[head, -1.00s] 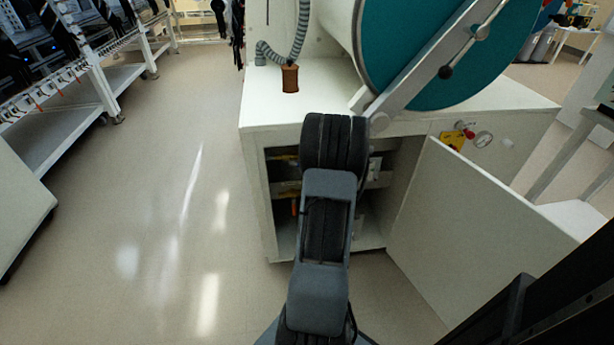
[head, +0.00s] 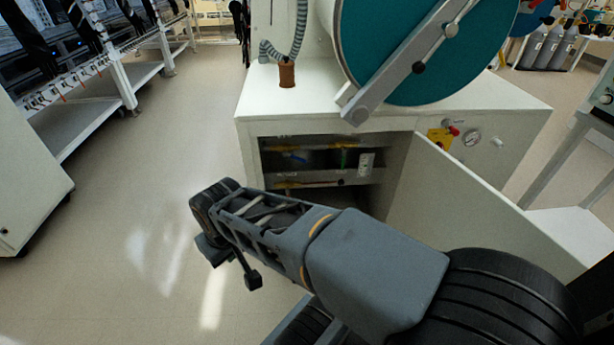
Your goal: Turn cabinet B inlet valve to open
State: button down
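A white cabinet (head: 255,128) stands ahead with its lower compartment open and its door (head: 470,205) swung out to the right. Inside are yellow pipe runs. A blue handle (head: 298,158) sits on the upper pipe at the left and a green handle (head: 343,158) stands to its right. A lower pipe (head: 300,185) shows just above my arm. I cannot read a cabinet letter or tell which handle is the inlet valve. My arm reaches across from the lower right and its wrist is left of and in front of the opening.
A teal round hatch (head: 400,50) with a grey bar is above the cabinet. A brown cylinder (head: 287,75) stands on top under a hose. Floor at left is clear.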

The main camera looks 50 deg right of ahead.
aim_at(285, 154)
jog(key=z, duration=0.05)
jog(key=k, duration=0.15)
jog(key=u, duration=1.3)
jog(key=i, duration=1.05)
jog(key=z, duration=2.45)
